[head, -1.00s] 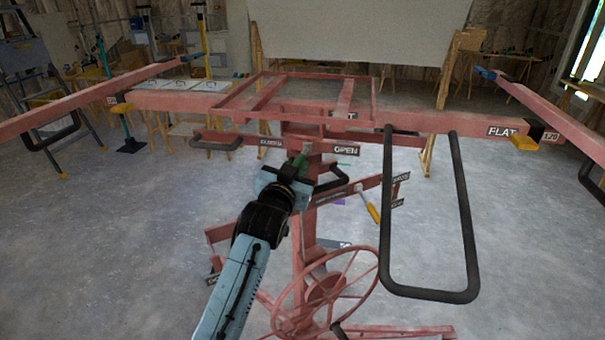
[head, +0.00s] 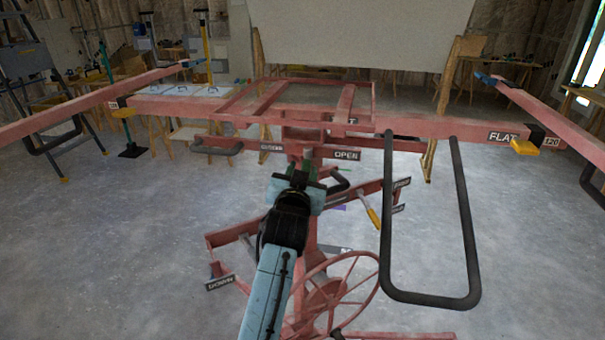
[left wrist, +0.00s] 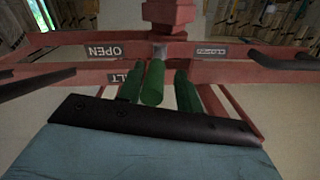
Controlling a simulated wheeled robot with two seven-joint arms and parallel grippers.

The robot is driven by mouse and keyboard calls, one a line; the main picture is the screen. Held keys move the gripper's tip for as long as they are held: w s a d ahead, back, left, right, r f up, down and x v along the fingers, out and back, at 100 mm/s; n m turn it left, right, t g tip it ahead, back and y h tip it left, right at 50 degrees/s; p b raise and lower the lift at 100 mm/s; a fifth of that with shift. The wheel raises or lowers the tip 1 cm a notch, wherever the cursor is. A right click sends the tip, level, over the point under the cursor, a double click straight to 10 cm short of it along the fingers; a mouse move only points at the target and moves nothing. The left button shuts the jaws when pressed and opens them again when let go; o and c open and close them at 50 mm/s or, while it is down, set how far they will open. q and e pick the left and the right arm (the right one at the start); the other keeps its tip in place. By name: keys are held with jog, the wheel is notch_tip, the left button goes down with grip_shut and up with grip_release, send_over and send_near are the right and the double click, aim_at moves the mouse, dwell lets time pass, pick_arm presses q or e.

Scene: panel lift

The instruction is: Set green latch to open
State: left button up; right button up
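A gap shows on the right side; contact on the left is unclear. In the head view my left gripper (head: 307,172) is at the central post, left of the OPEN label (head: 346,154), and mostly hides the latch. My right gripper is not in view.
A red spoked wheel (head: 335,290) is low on the post. A black loop handle (head: 470,235) hangs at right. A yellow-handled lever (head: 374,217) is right of my gripper. A white panel (head: 355,40) stands behind. Open floor lies on both sides.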

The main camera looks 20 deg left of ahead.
pick_arm(q)
jog(key=shift+o, duration=0.4)
jog(key=shift+s, duration=0.1)
jog(key=shift+s+f, duration=0.1)
jog(key=shift+s, duration=0.15)
jog(key=s+d+b, duration=0.1)
jog(key=s+d, duration=0.1)
jog(key=s, duration=1)
jog(key=shift+s+d+b, duration=0.25)
jog(key=shift+d+b, duration=0.05)
